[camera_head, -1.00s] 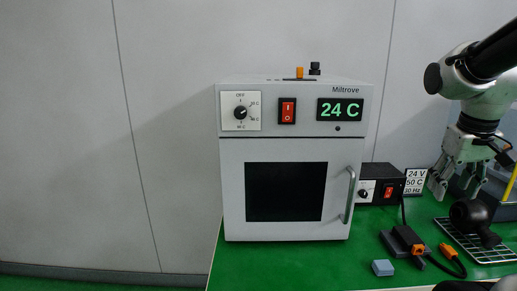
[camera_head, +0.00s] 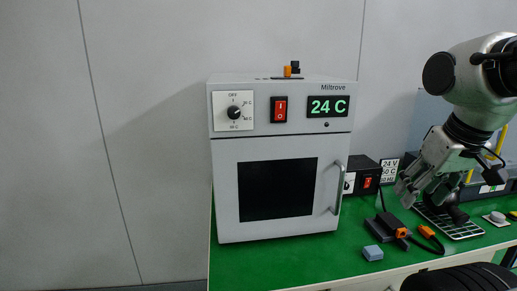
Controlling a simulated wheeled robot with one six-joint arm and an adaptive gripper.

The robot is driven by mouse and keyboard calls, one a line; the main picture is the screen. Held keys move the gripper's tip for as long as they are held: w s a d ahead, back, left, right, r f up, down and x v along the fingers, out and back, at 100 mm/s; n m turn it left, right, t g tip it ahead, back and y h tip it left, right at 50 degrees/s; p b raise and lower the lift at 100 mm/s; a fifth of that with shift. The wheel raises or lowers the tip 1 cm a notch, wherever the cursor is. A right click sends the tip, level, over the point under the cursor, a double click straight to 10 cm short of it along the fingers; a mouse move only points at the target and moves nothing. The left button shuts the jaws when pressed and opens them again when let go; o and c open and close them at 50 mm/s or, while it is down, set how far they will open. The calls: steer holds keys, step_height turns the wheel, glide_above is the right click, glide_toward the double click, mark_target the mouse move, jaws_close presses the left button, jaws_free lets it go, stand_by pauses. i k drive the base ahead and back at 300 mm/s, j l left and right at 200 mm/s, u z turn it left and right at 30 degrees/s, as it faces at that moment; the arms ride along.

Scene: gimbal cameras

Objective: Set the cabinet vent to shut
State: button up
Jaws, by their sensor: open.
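The white cabinet (camera_head: 226,190) marked Miltrove stands on the green table with its dark-windowed door shut. Its display (camera_head: 328,107) reads 24 C. On its top are a small orange piece (camera_head: 287,71) and a black knob-like piece (camera_head: 295,66) beside a dark slot; these may belong to the vent, but its setting cannot be read from this low angle. My gripper (camera_head: 405,192) is open and empty, to the right of the cabinet and lower than its top, apart from the door handle (camera_head: 338,188).
A dial (camera_head: 234,113) and a red switch (camera_head: 279,109) are on the cabinet front. A small black power unit (camera_head: 363,176) with a sign (camera_head: 388,170) stands right of it. A blue block (camera_head: 372,253), an orange-ended cable (camera_head: 428,233) and a wire rack (camera_head: 461,229) lie on the table.

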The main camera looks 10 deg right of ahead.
mark_target(287, 73)
steer(key=j+z, duration=0.15)
steer(key=j, duration=0.35)
steer(key=k+j+z, duration=0.1)
steer(key=j, duration=0.35)
steer(key=k+j+z, duration=0.15)
steer(key=j, duration=0.3)
